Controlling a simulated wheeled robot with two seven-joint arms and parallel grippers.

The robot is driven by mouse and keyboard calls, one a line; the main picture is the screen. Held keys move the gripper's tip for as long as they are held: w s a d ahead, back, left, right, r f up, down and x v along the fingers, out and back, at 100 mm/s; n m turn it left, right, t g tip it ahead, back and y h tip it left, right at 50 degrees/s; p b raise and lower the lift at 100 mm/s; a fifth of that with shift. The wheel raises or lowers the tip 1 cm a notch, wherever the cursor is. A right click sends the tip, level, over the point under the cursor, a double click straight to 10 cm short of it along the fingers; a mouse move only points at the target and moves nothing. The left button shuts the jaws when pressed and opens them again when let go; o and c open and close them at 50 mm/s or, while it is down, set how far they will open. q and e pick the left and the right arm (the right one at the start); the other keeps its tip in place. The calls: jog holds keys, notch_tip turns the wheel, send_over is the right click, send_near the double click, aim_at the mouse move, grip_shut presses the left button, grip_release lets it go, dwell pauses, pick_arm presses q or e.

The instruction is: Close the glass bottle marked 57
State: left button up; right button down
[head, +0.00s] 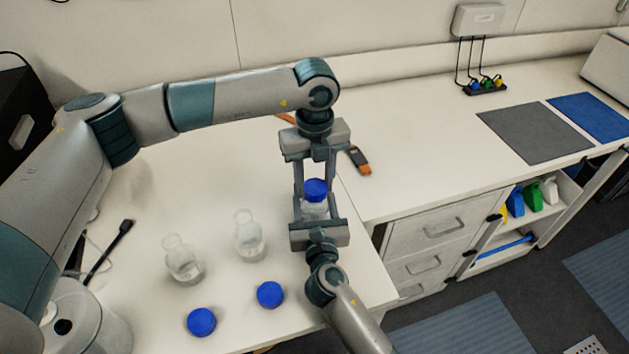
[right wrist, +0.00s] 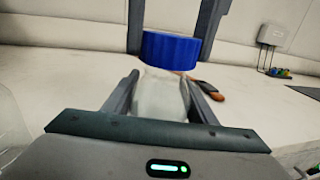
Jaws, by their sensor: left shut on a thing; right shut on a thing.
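A clear glass bottle (head: 314,209) is upright between the fingers of my right gripper (head: 317,216), which is shut on it. In the right wrist view the bottle (right wrist: 160,97) shows pale between the fingers. My left gripper (head: 316,182) points down from above and is shut on a blue cap (head: 316,188). The cap also shows in the right wrist view (right wrist: 171,50), directly over the bottle's top, which it hides. I cannot tell whether the cap is seated on the neck or just above it. No number is readable on the bottle.
Two open glass bottles (head: 249,236) (head: 182,260) stand on the white table to the left. Two loose blue caps (head: 270,294) (head: 201,322) lie in front of them. An orange-black tool (head: 359,160) lies behind the grippers. The counter at right is mostly clear.

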pick_arm(q)
jog(key=m, duration=2.2)
jog(key=shift+m, duration=0.4)
jog(key=m, duration=1.4)
jog(key=shift+m, duration=0.4)
jog(key=m, duration=0.4)
jog(key=shift+m, duration=0.4)
jog(key=o, duration=1)
jog(key=shift+s, duration=0.1)
